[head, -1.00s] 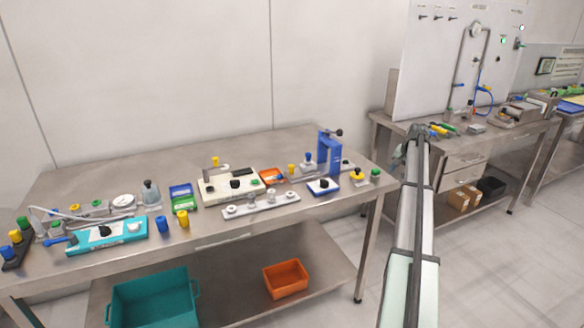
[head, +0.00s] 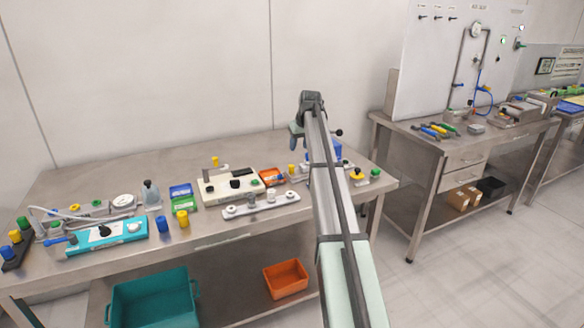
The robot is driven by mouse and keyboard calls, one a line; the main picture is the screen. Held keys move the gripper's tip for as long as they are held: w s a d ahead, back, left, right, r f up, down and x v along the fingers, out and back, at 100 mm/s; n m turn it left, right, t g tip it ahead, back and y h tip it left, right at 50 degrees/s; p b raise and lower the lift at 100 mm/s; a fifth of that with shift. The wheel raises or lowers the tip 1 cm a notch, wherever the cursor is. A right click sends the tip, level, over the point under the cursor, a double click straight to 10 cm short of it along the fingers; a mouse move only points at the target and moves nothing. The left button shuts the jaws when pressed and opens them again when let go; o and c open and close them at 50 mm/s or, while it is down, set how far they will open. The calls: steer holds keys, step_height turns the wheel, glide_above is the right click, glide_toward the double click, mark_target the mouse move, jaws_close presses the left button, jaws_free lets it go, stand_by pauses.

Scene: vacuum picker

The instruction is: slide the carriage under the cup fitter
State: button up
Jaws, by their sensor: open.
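A blue upright stand with a black side lever (head: 337,132), which looks like the cup fitter, is at the right end of the long steel bench. My arm covers most of it. The carriage cannot be made out for sure; the area around the stand's foot is largely behind my arm. A grey rail with several round pieces (head: 237,210) lies at the bench front, left of my arm. My gripper (head: 295,141) hangs from the arm's end, above the back right of the bench, just left of the stand. It is small, open and holds nothing that I can see.
A cream fixture (head: 212,190), an orange tray (head: 267,176) and a yellow cap (head: 356,174) sit near my arm. A turquoise fixture (head: 90,240) is at the left. Teal (head: 150,300) and orange (head: 286,279) bins are on the lower shelf. The back strip of the bench is bare.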

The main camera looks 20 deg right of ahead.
mark_target(292, 167)
steer(key=x, duration=1.3)
steer(key=shift+w+a+f, duration=0.25)
steer(key=shift+a, duration=0.1)
steer(key=shift+c, duration=0.3)
jaws_close()
